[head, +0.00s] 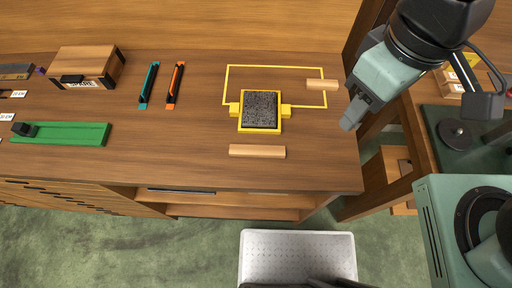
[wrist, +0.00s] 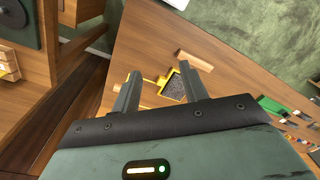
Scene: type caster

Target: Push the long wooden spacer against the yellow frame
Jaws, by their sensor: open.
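The long wooden spacer (head: 257,151) lies on the bench in front of the yellow frame (head: 260,130), with a strip of bare wood between them. The spacer also shows in the wrist view (wrist: 194,60), beyond one finger. The frame surrounds a dark grey type block (head: 260,109) and has yellow tabs on both sides; a finger partly hides it in the wrist view (wrist: 161,81). My gripper (head: 351,118) is open and empty above the bench's right end, well to the right of the frame and spacer.
A thin yellow outline (head: 275,67) lies on the bench behind the frame, with a short wooden piece (head: 322,85) across its right side. A green tray (head: 75,134), a spare box (head: 87,66) and two narrow tools stand left. A white bin (head: 297,256) is below the front edge.

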